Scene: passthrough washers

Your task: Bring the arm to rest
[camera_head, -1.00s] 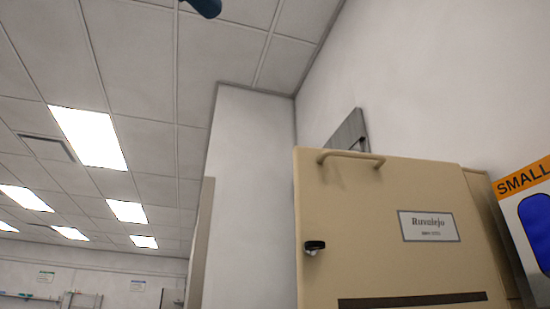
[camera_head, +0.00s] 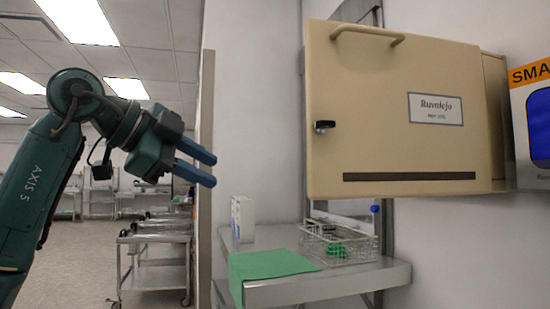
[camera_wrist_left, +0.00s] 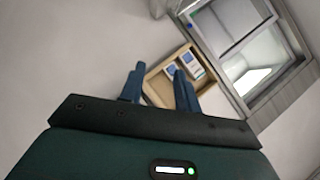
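My left arm (camera_head: 52,165) comes in from the left in the head view, raised in the air. Its gripper (camera_head: 212,168) points right, with two blue fingers apart and nothing between them. It is left of the beige cabinet door (camera_head: 400,110) and clear of it. In the left wrist view the two fingers (camera_wrist_left: 160,75) are also apart, with no object held. My right gripper is not in any view.
A beige wall cabinet hangs above a metal shelf (camera_head: 320,285) carrying a wire basket (camera_head: 338,243), a green cloth (camera_head: 270,263) and a white box (camera_head: 243,218). A dispenser (camera_head: 535,125) is at the right. Metal carts (camera_head: 155,275) stand behind on the left.

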